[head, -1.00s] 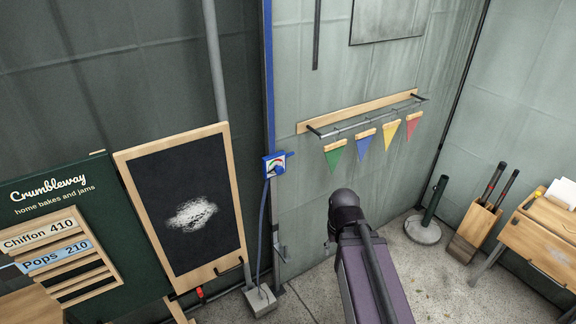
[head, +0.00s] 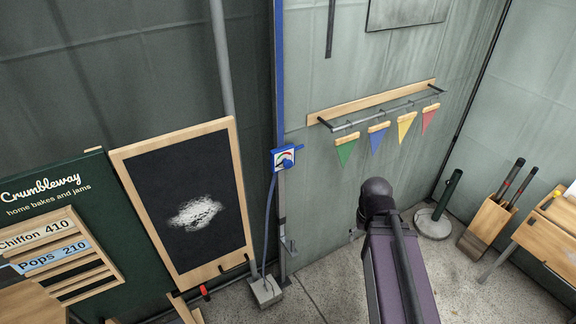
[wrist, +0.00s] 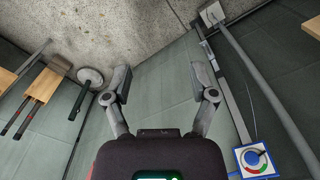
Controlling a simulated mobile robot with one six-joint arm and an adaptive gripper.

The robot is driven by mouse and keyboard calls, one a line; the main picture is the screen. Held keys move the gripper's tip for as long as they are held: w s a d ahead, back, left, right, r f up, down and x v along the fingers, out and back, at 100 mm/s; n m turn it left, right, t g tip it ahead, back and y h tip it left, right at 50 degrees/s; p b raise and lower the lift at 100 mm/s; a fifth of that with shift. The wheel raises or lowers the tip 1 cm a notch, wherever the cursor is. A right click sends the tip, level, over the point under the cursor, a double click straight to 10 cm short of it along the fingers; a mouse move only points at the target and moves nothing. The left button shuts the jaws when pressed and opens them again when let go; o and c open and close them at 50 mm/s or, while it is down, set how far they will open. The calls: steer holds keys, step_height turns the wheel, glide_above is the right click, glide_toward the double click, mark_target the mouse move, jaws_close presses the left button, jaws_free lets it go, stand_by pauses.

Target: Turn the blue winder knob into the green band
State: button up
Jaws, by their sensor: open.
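The winder is a small blue box with a white dial face (head: 284,158) on the blue post in the head view. Its dial shows coloured bands, with red and green visible, and a blue knob (head: 288,163) in front. The dial also shows at the lower right of the wrist view (wrist: 254,160). The exact angle of the knob is too small to tell. My gripper (wrist: 160,76) is open and empty in the wrist view, with the dial apart from it, to the lower right. My gripper does not show in the head view.
A chalkboard (head: 185,200) stands left of the post. A rail with several pennants (head: 375,140) hangs on the wall to the right. A post base (head: 433,222) and a wooden box with dark rods (head: 487,228) stand at the right. The floor below the pennants is partly clear.

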steer(key=w+a+f+n+t+y+b, duration=0.45)
steer(key=w+a+n+y+b, duration=0.2)
steer(key=w+a+b, duration=0.45)
steer(key=w+a+r+t+y+b, duration=0.3)
steer(key=w+a+t+y+b, duration=0.1)
steer(key=w+t+b, duration=0.5)
steer(key=shift+w+a+t, duration=0.55)
steer(key=shift+w+t, duration=0.05)
steer(key=shift+t, duration=0.05)
steer(key=shift+n, duration=0.25)
steer(key=shift+w+a, duration=0.1)
